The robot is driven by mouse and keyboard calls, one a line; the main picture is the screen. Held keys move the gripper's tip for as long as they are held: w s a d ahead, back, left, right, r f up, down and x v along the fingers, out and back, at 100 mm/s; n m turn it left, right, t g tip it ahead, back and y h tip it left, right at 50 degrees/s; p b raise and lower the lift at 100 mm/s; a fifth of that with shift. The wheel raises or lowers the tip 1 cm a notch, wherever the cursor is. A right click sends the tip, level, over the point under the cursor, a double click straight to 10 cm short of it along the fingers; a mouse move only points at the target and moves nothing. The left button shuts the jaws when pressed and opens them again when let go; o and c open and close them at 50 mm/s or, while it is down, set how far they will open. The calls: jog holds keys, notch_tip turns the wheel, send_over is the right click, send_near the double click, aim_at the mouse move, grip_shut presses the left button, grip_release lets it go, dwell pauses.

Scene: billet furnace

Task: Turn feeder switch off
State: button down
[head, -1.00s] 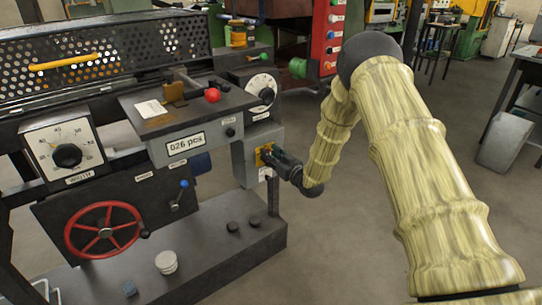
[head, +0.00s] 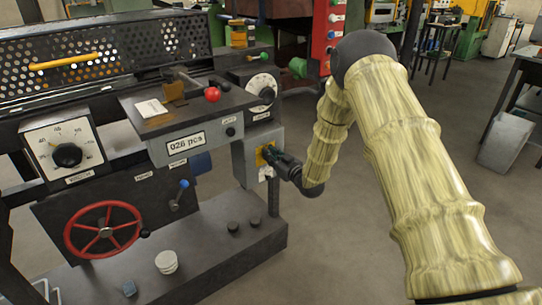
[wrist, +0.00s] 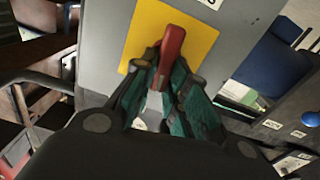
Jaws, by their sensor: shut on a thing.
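The feeder switch shows in the wrist view as a red handle (wrist: 170,57) on a yellow plate (wrist: 196,40), fixed to a grey box (wrist: 105,40). In the head view, the yellow plate (head: 261,157) is partly hidden by my gripper (head: 272,160). In the wrist view, my gripper (wrist: 166,75) has its green-padded fingers closed around the red handle, one on each side. The handle slants a little in the wrist picture. Any switch position label is not readable.
The machine carries a red handwheel (head: 104,229), a red knob (head: 212,95), a blue-tipped lever (head: 180,190) and a white dial (head: 262,90). Its base (head: 225,260) juts out below the switch. Open floor (head: 330,250) lies to the right.

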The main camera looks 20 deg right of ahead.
jog(key=n+b, duration=0.1)
jog(key=n, duration=0.3)
jog(key=a+f+n+b, duration=0.1)
jog(key=n+b, duration=0.1)
jog(key=n, duration=0.3)
jog(key=n+b, duration=0.1)
jog(key=n, duration=0.3)
jog(key=shift+s+a+f, duration=0.35)
jog(key=shift+a+f, duration=0.05)
jog(key=shift+f+n+b, duration=0.15)
jog(key=shift+n+b, duration=0.85)
jog(key=shift+n, duration=0.8)
jog(key=c, duration=1.4)
grip_release()
jog(key=v, duration=1.2)
